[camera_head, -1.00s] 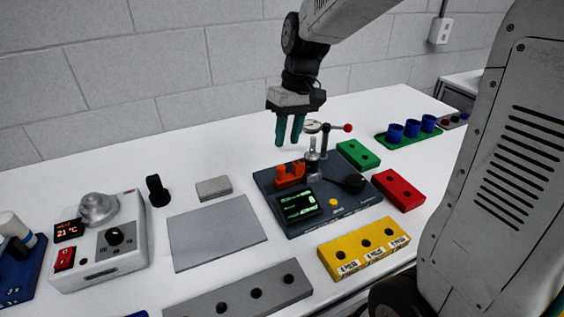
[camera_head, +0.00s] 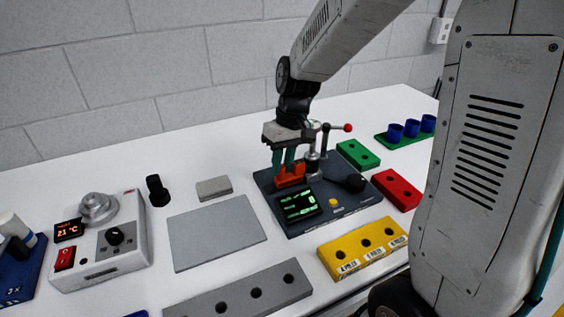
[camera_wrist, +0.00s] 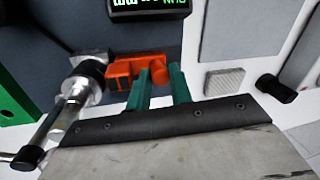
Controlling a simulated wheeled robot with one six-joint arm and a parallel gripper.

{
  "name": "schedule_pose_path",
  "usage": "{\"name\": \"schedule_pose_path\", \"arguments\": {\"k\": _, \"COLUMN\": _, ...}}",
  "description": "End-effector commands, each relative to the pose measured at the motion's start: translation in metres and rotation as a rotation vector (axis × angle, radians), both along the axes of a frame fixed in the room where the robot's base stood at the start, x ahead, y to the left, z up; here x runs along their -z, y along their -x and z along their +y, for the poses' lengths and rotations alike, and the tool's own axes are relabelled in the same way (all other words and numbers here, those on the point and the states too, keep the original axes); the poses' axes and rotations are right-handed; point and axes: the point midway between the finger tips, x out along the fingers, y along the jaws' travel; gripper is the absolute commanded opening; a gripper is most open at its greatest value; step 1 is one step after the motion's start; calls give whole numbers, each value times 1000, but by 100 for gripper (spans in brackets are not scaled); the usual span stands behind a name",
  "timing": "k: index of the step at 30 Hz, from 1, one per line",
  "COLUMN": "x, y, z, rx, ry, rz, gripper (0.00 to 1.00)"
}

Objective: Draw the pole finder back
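The pole finder looks to be the orange block (camera_head: 292,178) at the back left of the dark encoder station (camera_head: 337,212). In the wrist view the orange block (camera_wrist: 122,72) has a round orange knob (camera_wrist: 158,73) at its right end. My gripper (camera_head: 283,168) points down at the orange block. In the wrist view its two teal fingertips (camera_wrist: 161,78) are apart, one on either side of the knob. The gap is narrow, and whether they touch the knob is hard to tell. The fingers partly hide the block in the head view.
A metal post with a red-tipped lever (camera_head: 324,135) stands close right of my gripper. A black knob (camera_head: 355,182) and a lit display (camera_head: 299,204) are on the station. Green (camera_head: 358,154), red (camera_head: 397,190) and yellow (camera_head: 362,248) blocks stand around it. A grey mat (camera_head: 217,232) lies left.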

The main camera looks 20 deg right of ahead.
Motion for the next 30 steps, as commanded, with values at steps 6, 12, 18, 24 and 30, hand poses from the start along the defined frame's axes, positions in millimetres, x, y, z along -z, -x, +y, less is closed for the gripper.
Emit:
{"name": "schedule_pose_path", "arguments": {"k": 6, "x": 0, "y": 0, "z": 1, "rx": -1, "ry": 0, "rz": 0, "gripper": 0}}
{"name": "schedule_pose_path", "arguments": {"k": 12, "x": 0, "y": 0, "z": 26, "rx": -6, "ry": 1, "rz": -1, "gripper": 0}}
{"name": "schedule_pose_path", "arguments": {"k": 18, "x": 0, "y": 0, "z": 38, "rx": -2, "ry": -1, "rz": 0, "gripper": 0}}
{"name": "schedule_pose_path", "arguments": {"k": 24, "x": -1, "y": 0, "z": 39, "rx": -3, "ry": -2, "rz": 0, "gripper": 30}}
{"name": "schedule_pose_path", "arguments": {"k": 30, "x": -1, "y": 0, "z": 37, "rx": -1, "ry": -1, "rz": 0, "gripper": 30}}
